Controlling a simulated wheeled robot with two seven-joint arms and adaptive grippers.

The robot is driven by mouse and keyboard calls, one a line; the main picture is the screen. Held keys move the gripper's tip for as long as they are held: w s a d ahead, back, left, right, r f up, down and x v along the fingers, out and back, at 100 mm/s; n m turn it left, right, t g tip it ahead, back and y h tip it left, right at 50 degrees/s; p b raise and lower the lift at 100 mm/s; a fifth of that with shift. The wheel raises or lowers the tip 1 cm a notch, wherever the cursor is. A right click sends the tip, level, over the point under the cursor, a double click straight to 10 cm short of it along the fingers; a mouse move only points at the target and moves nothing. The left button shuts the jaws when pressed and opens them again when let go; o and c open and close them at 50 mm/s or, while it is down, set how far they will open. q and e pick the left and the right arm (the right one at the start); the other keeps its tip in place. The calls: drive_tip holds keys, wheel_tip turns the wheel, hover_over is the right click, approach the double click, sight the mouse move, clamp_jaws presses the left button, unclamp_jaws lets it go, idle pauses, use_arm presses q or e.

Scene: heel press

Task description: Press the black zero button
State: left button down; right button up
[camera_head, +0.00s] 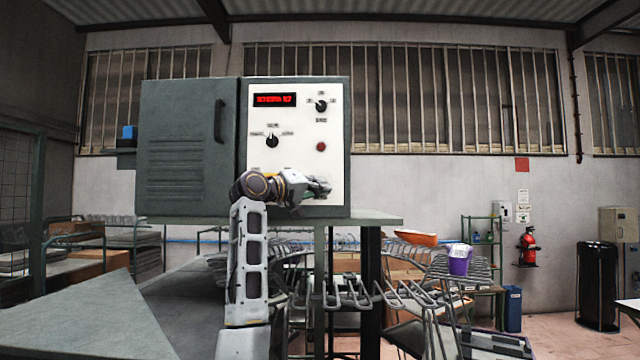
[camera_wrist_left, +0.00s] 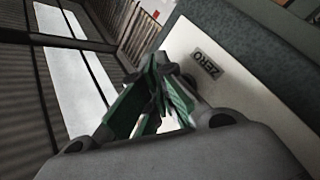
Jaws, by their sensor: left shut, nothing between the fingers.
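The machine's white control panel (camera_head: 300,160) faces me, with a red lit display, two black knobs and a red button. My left gripper (camera_head: 318,188) is in front of the panel's lower right part. In the left wrist view, my left gripper (camera_wrist_left: 163,65) is shut and empty, its green fingertips together beside a ZERO label (camera_wrist_left: 208,64) on the white panel. The black zero button is not clearly visible; the fingers seem to cover the spot by the label. I cannot tell whether the fingertips touch it. My right gripper is in neither view.
The grey machine door (camera_head: 188,140) with its handle is left of the panel. The machine stands on a grey-green table (camera_head: 375,219). Metal racks and a purple bucket (camera_head: 460,261) are at the lower right. The space right of the panel is clear.

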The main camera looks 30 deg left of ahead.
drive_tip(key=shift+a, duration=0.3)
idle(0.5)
use_arm(q)
drive_tip(key=shift+w+a+p, duration=0.2)
drive_tip(key=shift+w+p, duration=0.15)
drive_tip(key=shift+w, duration=0.05)
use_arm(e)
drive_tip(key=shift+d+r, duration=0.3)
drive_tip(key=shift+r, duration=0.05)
use_arm(q)
drive_tip(key=shift+w+a, duration=0.1)
drive_tip(key=shift+w, duration=0.05)
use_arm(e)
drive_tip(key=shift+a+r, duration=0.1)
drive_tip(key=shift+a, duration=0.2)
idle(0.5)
